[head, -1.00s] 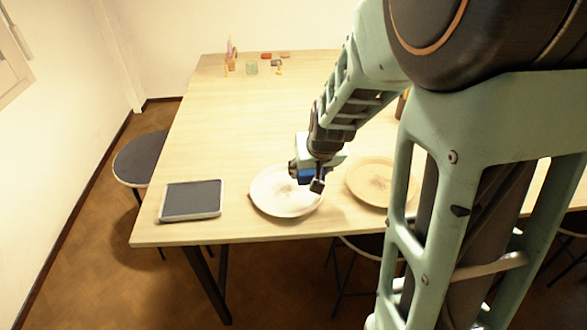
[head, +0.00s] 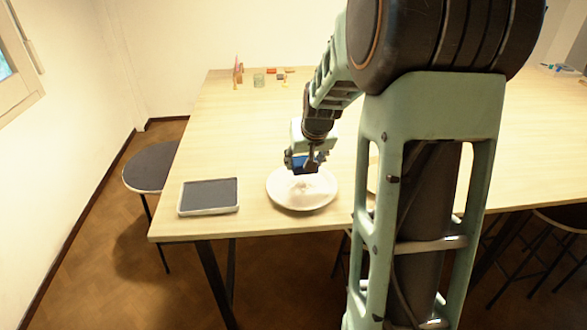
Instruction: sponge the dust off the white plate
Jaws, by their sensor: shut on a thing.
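The white plate (head: 302,202) lies on the table near its front edge. A faint smudge shows around its middle, but the dust is too small to make out clearly. My gripper (head: 303,168) points down over the back part of the plate. It is shut on a blue sponge (head: 296,161), which is partly hidden by the fingers. I cannot tell whether the sponge touches the plate.
A grey-topped tray (head: 209,196) lies left of the plate. A second, tan plate (head: 373,176) is mostly hidden behind my arm. Small items, including a glass (head: 258,80), stand at the back of the table (head: 240,130). A stool (head: 153,167) stands at the left.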

